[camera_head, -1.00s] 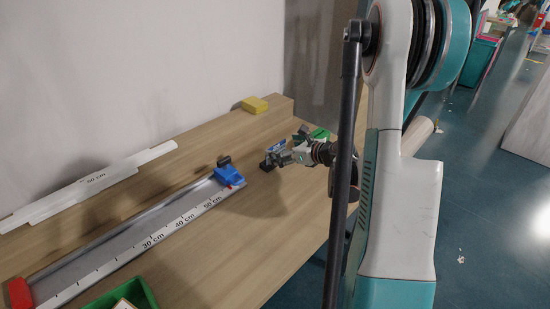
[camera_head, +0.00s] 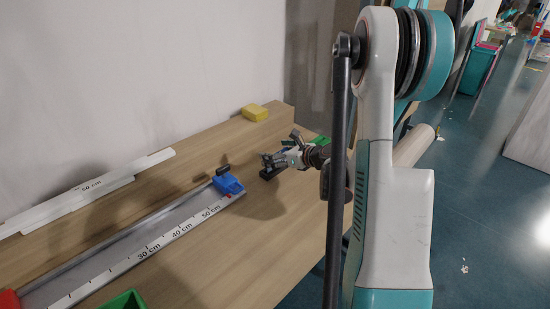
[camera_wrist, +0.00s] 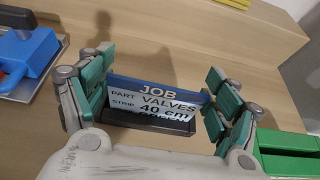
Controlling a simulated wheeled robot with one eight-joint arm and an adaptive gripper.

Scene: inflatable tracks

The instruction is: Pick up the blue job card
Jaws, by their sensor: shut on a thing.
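The job card (camera_wrist: 158,98) has a blue top band reading "JOB", with "PART VALVES" and "STRIP 40 cm" below on white. In the wrist view it stands tilted in a black holder (camera_wrist: 150,122). My gripper (camera_wrist: 160,84) has its green-padded fingers at the card's left and right edges and is shut on it. In the head view my gripper (camera_head: 274,162) is low over the table's right part, by the black holder (camera_head: 268,173). The card is mostly hidden there.
A measuring track with a cm scale (camera_head: 150,250) and blue end block (camera_head: 228,183) lies to the left. A yellow block (camera_head: 255,112) is at the back. A green object (camera_wrist: 286,150) is close to the right finger. Bare table lies in front.

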